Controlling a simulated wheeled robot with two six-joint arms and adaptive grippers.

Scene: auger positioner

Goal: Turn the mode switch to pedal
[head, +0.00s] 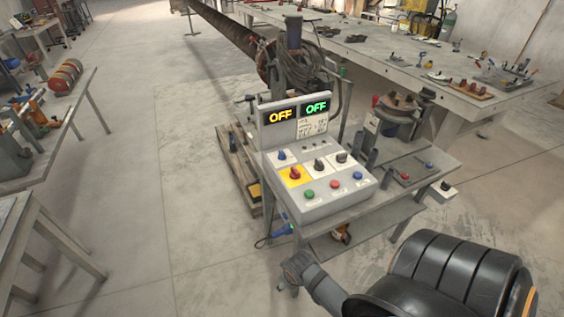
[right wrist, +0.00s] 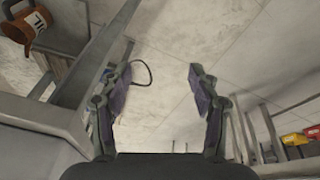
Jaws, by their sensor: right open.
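The control box (head: 325,207) stands on a grey metal stand, with two displays that both read OFF. Its sloped face carries a blue knob (head: 282,155), two black knobs (head: 319,163) (head: 342,157), a red knob on a yellow plate (head: 295,174), and green, red and blue buttons below. The labels are too small to read, so I cannot tell which knob is the mode switch or how it is set. My right gripper (head: 291,272) is below and in front of the box, apart from it. In the right wrist view the right gripper (right wrist: 158,85) is open and empty.
A grey workbench (head: 385,58) with tools stands behind. An orange oil can (right wrist: 32,28) sits beside the stand's metal edge, close to my right gripper's left side in the wrist view. Tables (head: 85,82) stand at the left.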

